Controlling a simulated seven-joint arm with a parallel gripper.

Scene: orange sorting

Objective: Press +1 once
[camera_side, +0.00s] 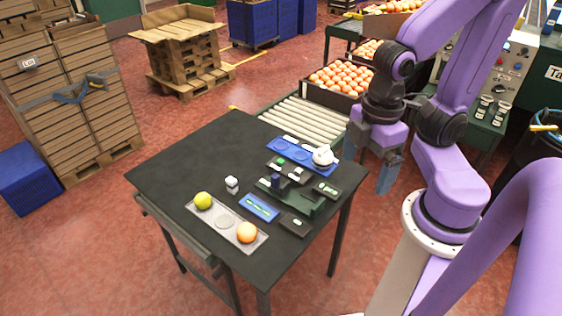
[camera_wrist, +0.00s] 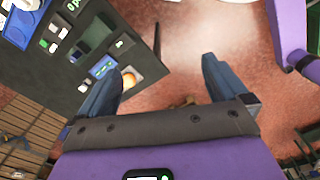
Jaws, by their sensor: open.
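My gripper (camera_side: 388,176) hangs off the right edge of the black table, over the floor. Its two fingers also show in the wrist view (camera_wrist: 160,80), spread wide with nothing between them. Small dark boxes with pale or green marks sit on the table: a right one (camera_side: 327,188), a front one (camera_side: 295,224) and a back pair (camera_side: 290,169). A blue plate (camera_side: 259,207) has a green strip with marks. A dark green stand (camera_side: 300,203) carries a dark blue post. The marks are too small to read, so I cannot tell which is +1.
A blue tray (camera_side: 283,148) with a white object (camera_side: 323,155) lies at the back. The table's left part (camera_side: 165,172) is bare.

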